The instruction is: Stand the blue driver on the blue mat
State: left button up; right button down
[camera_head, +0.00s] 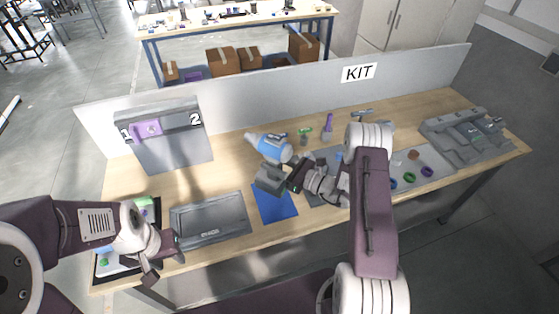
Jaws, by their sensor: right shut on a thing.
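The blue driver (272,149) has a blue and white body with a pale nose pointing to the upper left, and a grey block-like base (268,181) below. It is over the far part of the blue mat (277,206). I cannot tell whether its base touches the mat. My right gripper (290,181) comes from the right and is shut on the driver, below its body; the fingertips are partly hidden. My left gripper (158,268) is low at the table's front left, away from the driver. Its finger gap is unclear.
A dark closed case (209,220) lies left of the mat. A grey panel (164,142) marked 1 and 2 stands behind it. Small tools and coloured rings (409,178) lie to the right, with a grey fixture (466,136) beyond. A low wall (280,100) marked KIT closes the back.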

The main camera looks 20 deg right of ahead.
jog(key=shift+d+f, duration=0.25)
jog(key=shift+s+d+f+b, duration=0.1)
jog(key=shift+f+b, duration=0.2)
jog(key=shift+b, duration=0.2)
notch_tip(320, 180, down, 8)
jog(key=b, duration=0.6)
jog(key=shift+f, duration=0.1)
jog(key=shift+f+b, duration=0.3)
jog(key=shift+b, duration=0.2)
jog(key=c, duration=0.8)
grip_release()
jog(key=shift+c, duration=0.2)
jog(key=shift+f, duration=0.1)
